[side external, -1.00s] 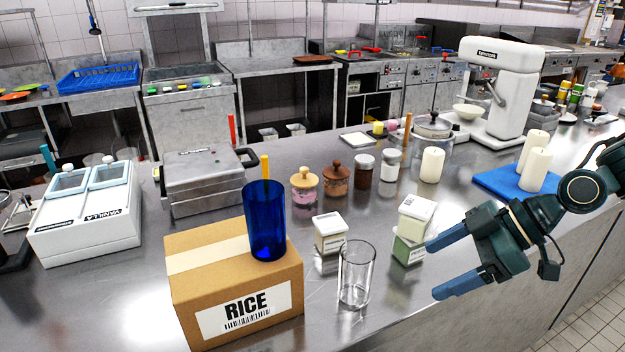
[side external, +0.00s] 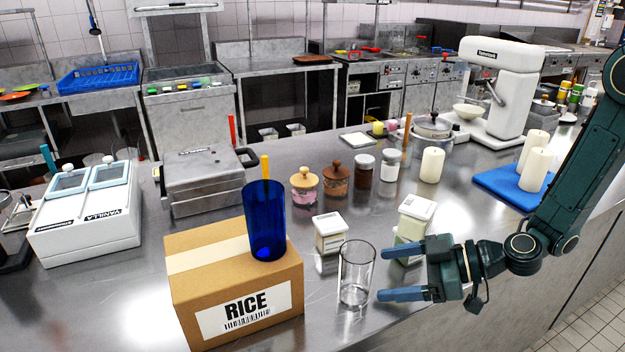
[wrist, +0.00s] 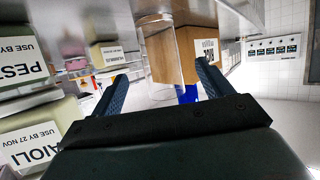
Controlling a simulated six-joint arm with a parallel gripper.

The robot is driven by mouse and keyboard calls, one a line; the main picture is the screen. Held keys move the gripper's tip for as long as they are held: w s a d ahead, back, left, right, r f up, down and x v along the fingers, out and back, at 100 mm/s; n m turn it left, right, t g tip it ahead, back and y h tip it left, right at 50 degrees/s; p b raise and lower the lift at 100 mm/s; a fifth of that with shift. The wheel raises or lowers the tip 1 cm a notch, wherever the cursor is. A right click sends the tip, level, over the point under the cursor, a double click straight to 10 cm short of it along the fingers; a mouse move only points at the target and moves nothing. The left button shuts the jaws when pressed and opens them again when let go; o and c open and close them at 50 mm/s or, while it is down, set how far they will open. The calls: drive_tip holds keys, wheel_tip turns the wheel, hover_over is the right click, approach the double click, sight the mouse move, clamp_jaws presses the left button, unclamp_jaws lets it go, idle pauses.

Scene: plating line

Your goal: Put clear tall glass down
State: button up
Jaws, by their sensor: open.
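The clear tall glass (side external: 356,275) stands upright on the steel counter, to the right of the cardboard rice box. My gripper (side external: 390,270) is open and empty, just right of the glass, with its fingers pointing left toward it. The fingertips look apart from the glass.
A rice box (side external: 235,290) carries a blue tumbler (side external: 265,222). Two stacked tubs (side external: 412,228) stand close behind my gripper, and another tub (side external: 330,235) stands behind the glass. White candles (side external: 432,165) and jars stand farther back. The counter's front edge is near.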

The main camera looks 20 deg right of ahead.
sight(355, 276)
drive_tip(key=shift+x, duration=1.25)
drive_tip(key=shift+w+a, duration=0.1)
drive_tip(key=shift+x, duration=2.4)
drive_tip(key=shift+c, duration=0.2)
drive_tip(key=c, duration=1.2)
drive_tip(key=shift+c, duration=0.2)
drive_tip(key=shift+r, duration=0.2)
